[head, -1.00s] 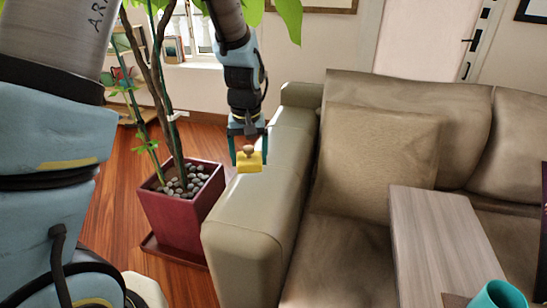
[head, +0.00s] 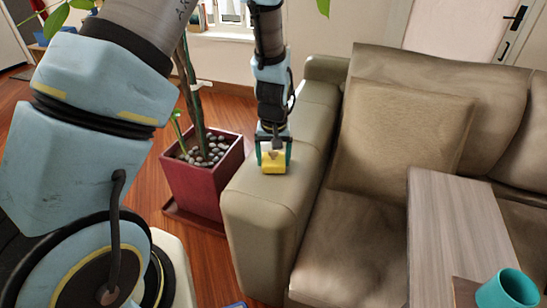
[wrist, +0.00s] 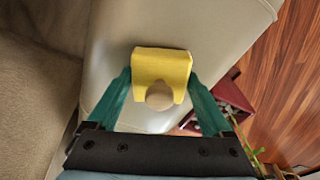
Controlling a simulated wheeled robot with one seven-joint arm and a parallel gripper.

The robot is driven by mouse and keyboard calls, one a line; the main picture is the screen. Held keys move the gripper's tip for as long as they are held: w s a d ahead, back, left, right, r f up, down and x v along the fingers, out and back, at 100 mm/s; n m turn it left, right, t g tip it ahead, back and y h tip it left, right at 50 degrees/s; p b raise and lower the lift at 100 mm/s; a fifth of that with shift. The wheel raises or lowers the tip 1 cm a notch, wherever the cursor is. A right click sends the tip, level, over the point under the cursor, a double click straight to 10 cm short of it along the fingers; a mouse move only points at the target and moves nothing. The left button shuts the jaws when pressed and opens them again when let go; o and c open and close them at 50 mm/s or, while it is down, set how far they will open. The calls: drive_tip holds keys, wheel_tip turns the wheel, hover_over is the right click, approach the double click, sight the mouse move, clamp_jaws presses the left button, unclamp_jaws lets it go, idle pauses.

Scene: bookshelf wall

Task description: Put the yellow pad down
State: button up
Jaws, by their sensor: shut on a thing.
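The yellow pad (head: 274,163) is a small yellow block with a round wooden knob on it. My gripper (head: 273,154) is shut on it, with a teal finger on each side, over the beige sofa armrest (head: 262,200). In the wrist view the pad (wrist: 162,64) sits between the two fingertips (wrist: 160,85), with the pale armrest (wrist: 225,30) behind it. Whether the pad touches the armrest or hangs just above it, I cannot tell.
A red planter (head: 200,180) with pebbles and a plant stands left of the armrest. A seat cushion and a back pillow (head: 400,135) are to the right. A wooden board (head: 455,220) with a teal cup (head: 508,290) is at the right. The armrest top is otherwise clear.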

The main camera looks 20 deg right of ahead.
sight(273, 162)
drive_tip(key=shift+f, duration=0.2)
drive_tip(key=o, duration=1.1)
drive_tip(key=shift+r, duration=0.15)
drive_tip(key=r, duration=0.4)
drive_tip(key=s+r+b, duration=0.1)
drive_tip(key=r, duration=0.7)
drive_tip(key=shift+s+a, duration=0.15)
drive_tip(key=shift+a, duration=0.15)
drive_tip(key=s+a+r+n, duration=0.1)
drive_tip(key=a, duration=0.9)
drive_tip(key=a+r+n, duration=0.1)
drive_tip(key=a, duration=0.8)
drive_tip(key=s+a+r+n, duration=0.1)
drive_tip(key=a, duration=0.9)
drive_tip(key=shift+s+a+r, duration=0.25)
drive_tip(key=shift+s+a, duration=0.05)
